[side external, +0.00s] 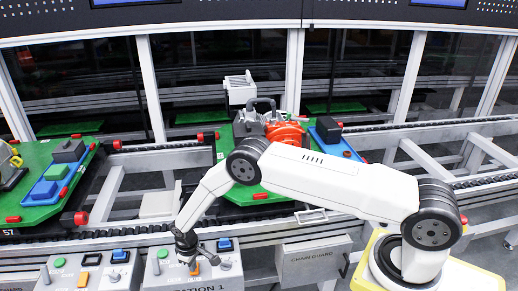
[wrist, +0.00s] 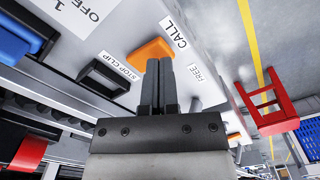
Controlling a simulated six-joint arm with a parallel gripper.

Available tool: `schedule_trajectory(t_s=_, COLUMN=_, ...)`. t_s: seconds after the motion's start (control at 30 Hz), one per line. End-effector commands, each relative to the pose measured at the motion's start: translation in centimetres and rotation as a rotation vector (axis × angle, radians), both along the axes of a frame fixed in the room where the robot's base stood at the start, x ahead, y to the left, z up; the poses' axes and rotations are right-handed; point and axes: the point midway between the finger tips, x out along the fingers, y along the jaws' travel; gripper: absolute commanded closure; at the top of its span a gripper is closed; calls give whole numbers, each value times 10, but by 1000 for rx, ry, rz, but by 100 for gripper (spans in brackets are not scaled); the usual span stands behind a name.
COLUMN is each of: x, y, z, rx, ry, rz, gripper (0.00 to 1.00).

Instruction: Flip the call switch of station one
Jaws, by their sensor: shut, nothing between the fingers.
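The station one panel (side external: 205,278) is a light grey box at the bottom of the side view, lettered "STATION 1". Its call switch is an orange rocker (side external: 194,269); in the wrist view the orange rocker (wrist: 151,50) sits beside the label "CALL". My gripper (side external: 188,259) points down over the panel, right by the orange rocker. In the wrist view my gripper (wrist: 159,64) has its two dark fingers together, empty, with tips overlapping the rocker's lower right edge. I cannot tell whether they touch it. The fingers hide part of the rocker.
The panel also carries a black-framed "STOP CLIP" switch (wrist: 103,78), a blue switch (side external: 224,244) and a green button (side external: 163,253). A similar panel (side external: 90,272) stands to the left. Green pallets (side external: 45,205) with parts lie on the conveyor behind. A red stool (wrist: 277,119) stands on the floor.

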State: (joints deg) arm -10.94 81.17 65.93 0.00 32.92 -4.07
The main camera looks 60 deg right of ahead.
Motion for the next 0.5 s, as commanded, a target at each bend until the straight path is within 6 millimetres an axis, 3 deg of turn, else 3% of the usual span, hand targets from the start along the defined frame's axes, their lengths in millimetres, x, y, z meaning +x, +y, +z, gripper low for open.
schedule_trajectory(t_s=0.5, x=0, y=0, z=-5, rx=0, ry=-1, rz=0, gripper=100)
